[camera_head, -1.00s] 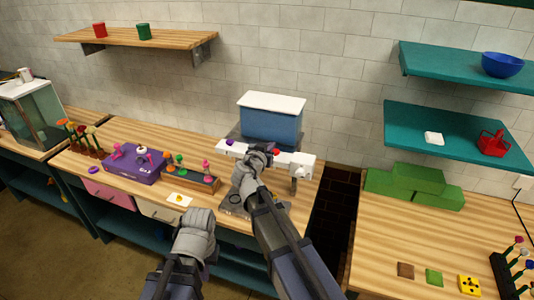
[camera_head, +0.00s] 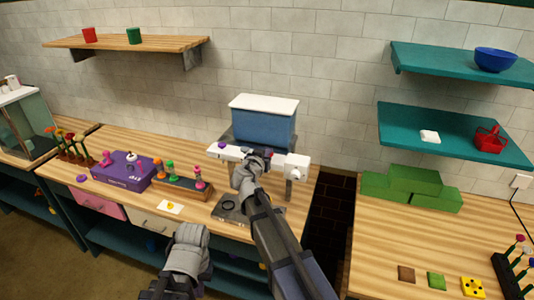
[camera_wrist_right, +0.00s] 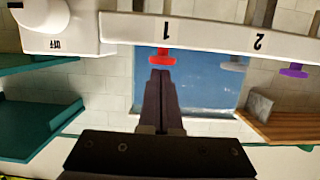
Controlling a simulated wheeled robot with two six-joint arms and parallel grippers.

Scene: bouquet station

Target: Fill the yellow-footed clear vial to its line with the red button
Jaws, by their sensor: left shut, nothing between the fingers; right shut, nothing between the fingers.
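A white dispenser bar (camera_head: 230,153) stands below a blue tank with a white lid (camera_head: 264,120). In the right wrist view the bar carries a red button (camera_wrist_right: 162,57) by the number 1, a grey button (camera_wrist_right: 233,64) by 2 and a purple button (camera_wrist_right: 293,70). My right gripper (camera_head: 262,156) is shut and empty at the bar. Its fingertips (camera_wrist_right: 160,73) are right at the red button; I cannot tell whether they touch. My left gripper (camera_head: 188,238) is shut and empty, low in front of the bench. I cannot make out the yellow-footed vial; my right arm hides part of the station.
A dark plate with a ring (camera_head: 230,207) lies under the bar. A white card with a yellow item (camera_head: 170,207), a purple box (camera_head: 125,172) and a wooden rack (camera_head: 180,187) stand to the left. A dark gap (camera_head: 332,215) separates the benches.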

